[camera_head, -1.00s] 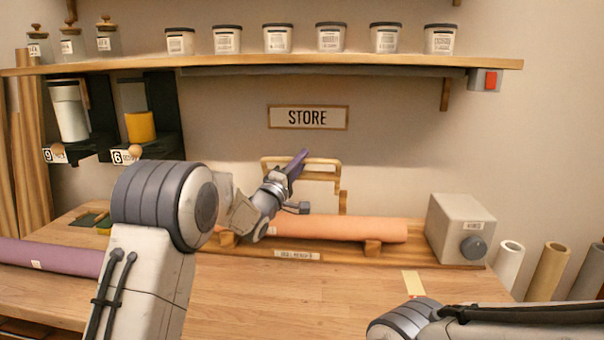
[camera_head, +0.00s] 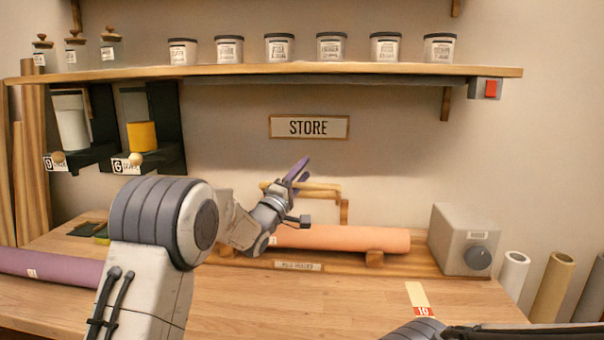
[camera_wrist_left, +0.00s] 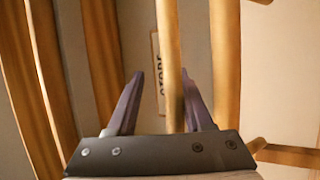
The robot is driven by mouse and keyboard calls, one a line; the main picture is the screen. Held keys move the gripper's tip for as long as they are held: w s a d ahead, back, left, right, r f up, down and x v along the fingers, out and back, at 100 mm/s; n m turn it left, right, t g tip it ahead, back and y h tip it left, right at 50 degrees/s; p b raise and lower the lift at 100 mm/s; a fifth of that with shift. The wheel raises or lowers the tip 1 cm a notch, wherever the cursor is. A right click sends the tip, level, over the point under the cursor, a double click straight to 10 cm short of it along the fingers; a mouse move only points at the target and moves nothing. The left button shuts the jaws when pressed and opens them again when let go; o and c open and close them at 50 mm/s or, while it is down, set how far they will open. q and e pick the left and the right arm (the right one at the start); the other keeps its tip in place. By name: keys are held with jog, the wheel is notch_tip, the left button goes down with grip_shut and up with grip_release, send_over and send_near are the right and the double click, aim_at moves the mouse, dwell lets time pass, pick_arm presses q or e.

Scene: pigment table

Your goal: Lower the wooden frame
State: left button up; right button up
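The wooden frame (camera_head: 328,187) stands behind the orange roll (camera_head: 340,238) at the back of the table, its bars partly hidden by my left gripper (camera_head: 303,168). In the left wrist view, one wooden bar (camera_wrist_left: 168,60) runs between the spread fingers of my left gripper (camera_wrist_left: 161,73), closer to the right finger. I cannot tell whether it touches that finger. A thicker wooden bar (camera_wrist_left: 228,70) passes to the right of the fingers. My right arm shows only at the bottom right edge; its gripper is out of view.
A grey box with a knob (camera_head: 463,240) stands right of the orange roll. A purple roll (camera_head: 50,267) lies at the left. A shelf (camera_head: 250,71) with jars runs above the STORE sign (camera_head: 309,127). The table's front middle is clear.

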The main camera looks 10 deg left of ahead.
pick_arm(q)
jog(key=shift+s, duration=0.1)
jog(key=b+v, duration=0.2)
jog(key=v, duration=0.8)
jog(key=shift+s+a, duration=0.1)
jog(key=s+a+f+b, duration=0.4)
jog(key=s+f+b, duration=0.3)
jog(key=f+b, duration=0.1)
jog(key=shift+s+a+f, duration=0.15)
jog(key=shift+a+f, duration=0.1)
jog(key=shift+a, duration=0.1)
dwell(0.7)
